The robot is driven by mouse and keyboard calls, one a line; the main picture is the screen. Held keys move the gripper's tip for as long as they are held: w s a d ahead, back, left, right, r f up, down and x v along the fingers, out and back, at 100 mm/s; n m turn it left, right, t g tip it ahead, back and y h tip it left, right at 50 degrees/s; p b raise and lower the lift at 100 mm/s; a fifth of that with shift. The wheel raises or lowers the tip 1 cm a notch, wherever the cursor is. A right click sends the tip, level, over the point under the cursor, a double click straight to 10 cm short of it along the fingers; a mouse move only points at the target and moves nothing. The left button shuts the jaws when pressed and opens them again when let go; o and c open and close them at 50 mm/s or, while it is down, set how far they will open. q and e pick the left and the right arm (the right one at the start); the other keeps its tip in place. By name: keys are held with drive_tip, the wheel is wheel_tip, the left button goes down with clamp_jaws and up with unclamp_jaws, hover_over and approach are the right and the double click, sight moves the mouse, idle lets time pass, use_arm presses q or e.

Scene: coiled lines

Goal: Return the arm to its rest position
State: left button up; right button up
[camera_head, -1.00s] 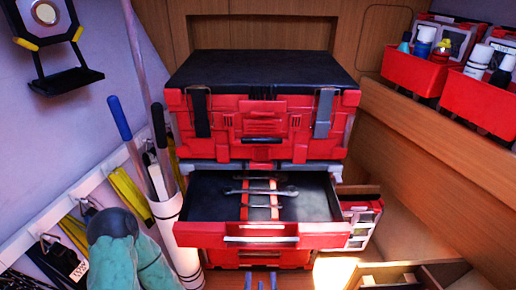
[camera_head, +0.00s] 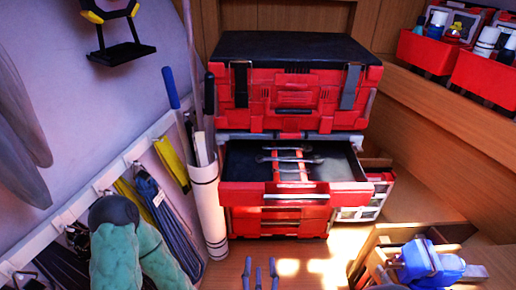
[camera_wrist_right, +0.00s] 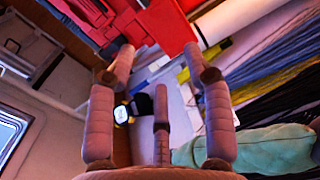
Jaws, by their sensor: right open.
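My right gripper (camera_head: 260,273) shows at the bottom middle of the head view, only its grey fingertips in sight. It is in front of and below the red tool chest (camera_head: 290,95), apart from it. In the right wrist view the fingers (camera_wrist_right: 158,68) are spread wide with nothing between them. The chest's upper drawer (camera_head: 240,190) stands open, with wrenches (camera_head: 290,158) lying in it. My left gripper is not in view.
Coiled lines (camera_head: 165,225) hang on the left wall rail. A white tube (camera_head: 208,210) stands left of the chest. A teal rounded thing (camera_head: 130,250) is at the lower left. A blue tool (camera_head: 430,263) is at the lower right. Red bins (camera_head: 425,52) stand on the right shelf.

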drive_tip(key=w+d+f+m+g+y+b, duration=0.1)
drive_tip(key=w+d+f+m+g, duration=0.25)
drive_tip(key=f, duration=0.75)
drive_tip(key=w+f+m+g+b, duration=0.25)
drive_tip(key=f+m+g, duration=0.3)
drive_tip(key=f, duration=0.55)
drive_tip(key=s+d+f+m+g+y, duration=0.1)
drive_tip(key=s+d+f+m+g, duration=0.1)
drive_tip(key=f, duration=0.4)
drive_tip(key=s+d+f+m+g+y+b, duration=0.1)
drive_tip(key=s+d+f+m+g, duration=0.1)
drive_tip(key=s+f+m+g, duration=0.1)
drive_tip(key=s+d+f+m+g+y, duration=0.1)
drive_tip(key=s+d+f+m+g, duration=0.2)
drive_tip(key=f, duration=0.6)
drive_tip(key=s+m, duration=0.2)
drive_tip(key=shift+f+m+b, duration=0.35)
drive_tip(key=shift+m+b, duration=0.05)
drive_tip(key=shift+a, duration=0.2)
